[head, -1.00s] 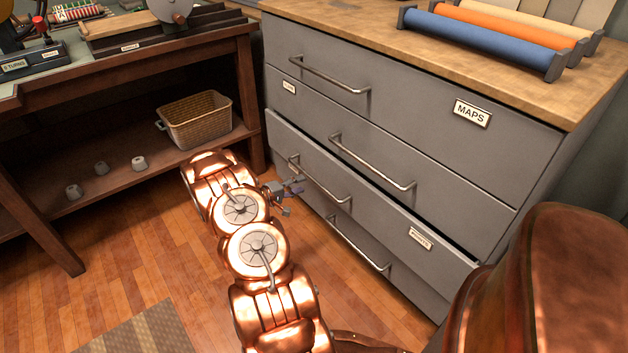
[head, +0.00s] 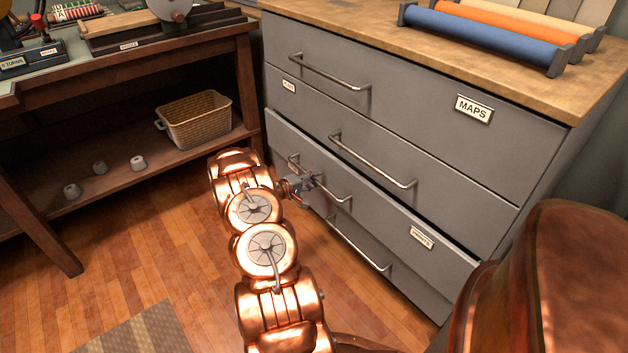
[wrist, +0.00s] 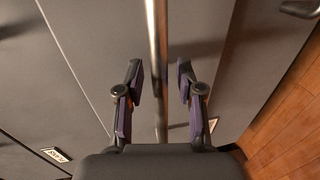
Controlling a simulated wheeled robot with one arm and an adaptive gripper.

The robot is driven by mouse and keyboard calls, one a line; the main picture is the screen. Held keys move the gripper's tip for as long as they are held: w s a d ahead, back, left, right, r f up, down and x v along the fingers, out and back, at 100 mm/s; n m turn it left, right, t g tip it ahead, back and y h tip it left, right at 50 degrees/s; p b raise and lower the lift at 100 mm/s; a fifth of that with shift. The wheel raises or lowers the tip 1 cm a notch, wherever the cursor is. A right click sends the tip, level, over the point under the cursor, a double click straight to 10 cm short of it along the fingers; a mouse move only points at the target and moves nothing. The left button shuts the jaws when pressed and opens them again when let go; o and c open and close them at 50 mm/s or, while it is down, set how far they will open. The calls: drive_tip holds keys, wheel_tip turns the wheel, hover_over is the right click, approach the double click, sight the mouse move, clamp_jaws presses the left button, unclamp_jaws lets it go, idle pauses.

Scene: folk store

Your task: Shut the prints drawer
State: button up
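The prints drawer (head: 375,211) is the third one down in the grey cabinet and stands partly pulled out, with a dark gap along its top edge. Its label (head: 421,237) is at its right end. Its metal bar handle (head: 325,182) is at the left of its front. My gripper (head: 312,181) is at the left part of that handle. In the wrist view, my gripper (wrist: 159,82) has its two fingers apart, with the handle bar (wrist: 158,45) running between them. I cannot tell whether a finger touches the bar.
The maps drawer (head: 415,88) and the one below it look shut. The bottom drawer's handle (head: 357,243) sits below the prints drawer. A wooden bench (head: 130,68) with a basket (head: 197,120) on its shelf stands to the left. A brown leather-like seat (head: 545,285) is near on the right.

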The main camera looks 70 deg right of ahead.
clamp_jaws()
idle(0.3)
